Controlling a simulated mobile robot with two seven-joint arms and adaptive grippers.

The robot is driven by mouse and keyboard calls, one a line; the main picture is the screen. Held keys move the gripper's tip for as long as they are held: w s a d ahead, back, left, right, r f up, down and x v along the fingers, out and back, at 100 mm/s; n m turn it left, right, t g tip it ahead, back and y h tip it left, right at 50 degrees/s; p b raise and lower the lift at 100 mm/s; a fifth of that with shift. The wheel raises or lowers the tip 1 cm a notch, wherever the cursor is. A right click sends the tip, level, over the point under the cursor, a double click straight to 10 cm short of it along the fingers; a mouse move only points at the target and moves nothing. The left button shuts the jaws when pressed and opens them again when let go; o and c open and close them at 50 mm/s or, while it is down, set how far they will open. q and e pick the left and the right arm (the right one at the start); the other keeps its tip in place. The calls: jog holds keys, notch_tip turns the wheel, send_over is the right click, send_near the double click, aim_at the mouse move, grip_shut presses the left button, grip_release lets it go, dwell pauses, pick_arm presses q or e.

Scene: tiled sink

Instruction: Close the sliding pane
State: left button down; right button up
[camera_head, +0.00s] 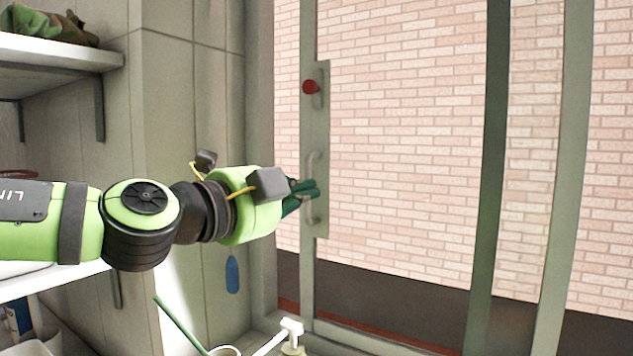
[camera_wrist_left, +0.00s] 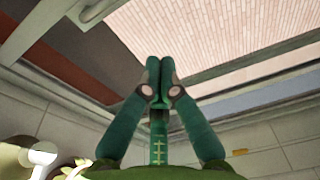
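The sliding pane (camera_head: 410,140) is a large glazed panel with brick visible through it in the head view. Its left stile (camera_head: 308,265) carries a plate with a red knob (camera_head: 311,87) and a pale bar handle (camera_head: 313,160). A narrow strip of brick shows between this stile and the wall-side frame on the left. My left gripper (camera_head: 308,188) is at the handle, overlapping its middle, so contact is unclear. In the left wrist view its two green fingers (camera_wrist_left: 160,72) are together at the tips, with nothing visible between them. My right gripper is not in view.
A tiled wall (camera_head: 200,100) and shelves (camera_head: 60,52) stand left of the pane. A blue item (camera_head: 232,274) hangs on the wall below my left arm. A white tap (camera_head: 291,330) stands at the bottom, near the pane's lower frame. Two upright frame members stand at right.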

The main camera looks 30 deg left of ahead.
aim_at(353, 179)
pick_arm(q)
jog(key=w+p, duration=0.1)
jog(key=w, duration=0.2)
jog(key=w+p, duration=0.1)
jog(key=w, duration=0.1)
jog(key=w+p, duration=0.1)
jog(key=w, duration=0.2)
jog(key=shift+w+d, duration=0.25)
jog(key=shift+w, duration=0.05)
jog(key=a, duration=0.1)
jog(key=a+p, duration=0.1)
jog(key=a, duration=0.1)
jog(key=shift+s+a+f, duration=0.1)
jog(key=shift+s+f, duration=0.1)
jog(key=shift+s, duration=0.15)
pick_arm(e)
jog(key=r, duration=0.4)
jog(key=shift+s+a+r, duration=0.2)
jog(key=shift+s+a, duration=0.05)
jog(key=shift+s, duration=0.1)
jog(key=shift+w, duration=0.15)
